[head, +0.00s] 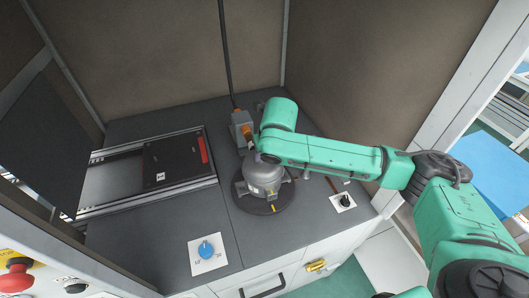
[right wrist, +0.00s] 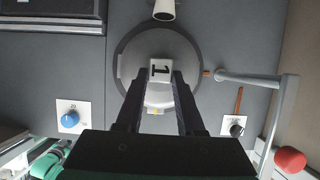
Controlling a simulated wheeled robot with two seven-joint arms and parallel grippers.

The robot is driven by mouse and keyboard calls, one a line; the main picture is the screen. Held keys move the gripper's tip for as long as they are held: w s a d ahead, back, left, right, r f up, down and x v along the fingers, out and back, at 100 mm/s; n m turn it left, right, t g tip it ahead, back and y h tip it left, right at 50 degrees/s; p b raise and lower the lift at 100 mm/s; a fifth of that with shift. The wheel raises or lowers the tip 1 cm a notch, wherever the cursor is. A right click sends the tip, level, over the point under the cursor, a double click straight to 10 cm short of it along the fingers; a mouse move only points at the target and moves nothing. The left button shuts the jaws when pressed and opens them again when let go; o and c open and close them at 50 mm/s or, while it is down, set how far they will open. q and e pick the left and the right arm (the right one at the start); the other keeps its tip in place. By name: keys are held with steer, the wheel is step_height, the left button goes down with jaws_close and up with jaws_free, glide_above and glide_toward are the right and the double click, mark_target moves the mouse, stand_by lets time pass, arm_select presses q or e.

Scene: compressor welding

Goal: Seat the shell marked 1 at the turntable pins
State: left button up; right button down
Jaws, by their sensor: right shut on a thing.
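The grey metal shell (head: 264,180) stands upright over the dark round turntable (head: 244,203) in the head view. In the right wrist view the shell (right wrist: 158,97) shows a white block marked 1, above the turntable's rim (right wrist: 124,62). My right gripper (right wrist: 163,76) is shut on the shell, one finger on each side of the marked block. The turntable pins are hidden under the shell. I cannot tell whether the shell's base touches the turntable. My left gripper is not in view.
A grey post with an orange part (head: 243,130) stands behind the turntable. A black plate on rails (head: 165,165) lies to the left. A blue knob (head: 206,250) and a black knob (head: 344,202) are at the front. In the right wrist view a red ball-ended lever (right wrist: 290,160) is at right.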

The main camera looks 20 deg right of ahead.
steer(key=c, duration=0.6)
jaws_free()
steer(key=shift+c, duration=0.2)
steer(key=shift+o, duration=1)
steer(key=shift+s, duration=0.1)
steer(key=b+v, duration=0.2)
steer(key=v, duration=1.2)
steer(key=shift+r+b, duration=0.3)
steer(key=shift+b, duration=0.05)
